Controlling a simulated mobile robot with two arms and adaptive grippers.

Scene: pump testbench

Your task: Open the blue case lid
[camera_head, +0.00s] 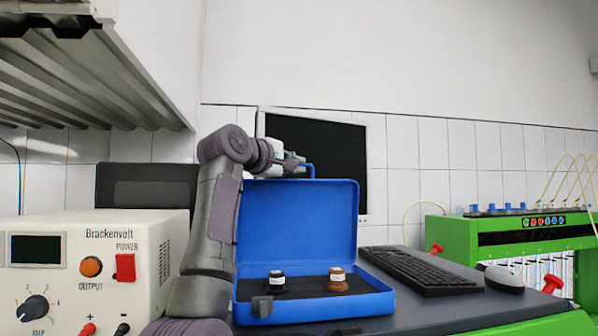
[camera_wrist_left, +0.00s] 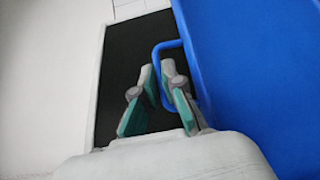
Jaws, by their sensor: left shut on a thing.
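The blue case (camera_head: 365,307) stands on the bench with its lid (camera_head: 300,220) raised about upright. Its dark lining holds two small labelled items, one black (camera_head: 276,282) and one brown (camera_head: 337,280). My left gripper (camera_head: 298,162) is at the lid's top edge, shut on the blue lid handle (camera_head: 312,167). In the left wrist view the fingers (camera_wrist_left: 165,85) sit around one bar of the handle (camera_wrist_left: 169,44), with the lid (camera_wrist_left: 270,70) to the right. A latch (camera_head: 262,306) shows on the case front. My right gripper is not in view.
A white power supply (camera_head: 100,260) stands left of my left arm. A dark monitor (camera_head: 335,150) is behind the lid. A keyboard (camera_head: 420,270), a mouse (camera_head: 503,279) and a green test bench (camera_head: 450,238) are to the right. A metal shelf (camera_head: 80,75) hangs at upper left.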

